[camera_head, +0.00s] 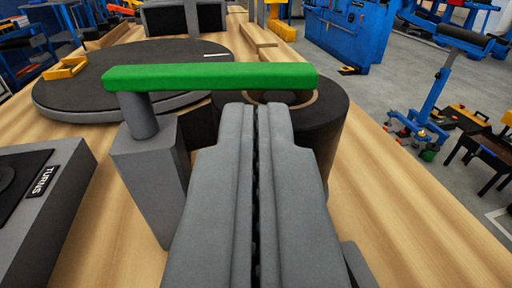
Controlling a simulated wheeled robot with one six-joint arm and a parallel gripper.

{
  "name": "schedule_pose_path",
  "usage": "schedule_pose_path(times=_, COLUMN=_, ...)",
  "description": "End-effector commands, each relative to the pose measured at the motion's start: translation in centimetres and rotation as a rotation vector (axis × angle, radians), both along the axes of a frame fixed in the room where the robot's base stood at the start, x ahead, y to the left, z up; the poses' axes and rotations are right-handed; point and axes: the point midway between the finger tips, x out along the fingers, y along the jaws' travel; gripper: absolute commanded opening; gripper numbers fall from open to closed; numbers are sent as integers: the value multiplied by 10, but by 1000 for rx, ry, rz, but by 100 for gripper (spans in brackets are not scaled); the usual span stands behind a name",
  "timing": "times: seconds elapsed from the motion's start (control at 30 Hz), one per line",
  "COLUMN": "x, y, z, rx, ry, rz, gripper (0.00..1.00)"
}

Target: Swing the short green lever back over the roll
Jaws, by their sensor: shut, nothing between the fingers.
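The short green lever (210,77) is a flat bar on a grey pivot pin (140,115) that rises from a grey post (152,175). My gripper (256,108) is shut and empty. Its fingertips show just below the lever's right half in the picture and cover part of the roll. I cannot tell whether they touch the lever. My fingers also hide part of the post's right side.
A large dark round turntable (70,98) with a yellow block (66,67) lies at the left. A grey box labelled TURNS (70,205) stands at the near left. The wooden bench top (410,220) is clear at the right, with its edge beyond. Blue machines stand behind.

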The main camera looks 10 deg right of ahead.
Motion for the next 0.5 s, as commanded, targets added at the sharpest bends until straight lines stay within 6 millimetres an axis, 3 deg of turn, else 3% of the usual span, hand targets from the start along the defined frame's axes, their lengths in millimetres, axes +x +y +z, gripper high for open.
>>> schedule_pose_path(times=0.2, x=24, y=-5, z=0, rx=0, ry=-1, rz=0, gripper=0)
schedule_pose_path(times=0.5, x=33, y=-7, z=0, rx=1, ry=0, rz=0, gripper=0)
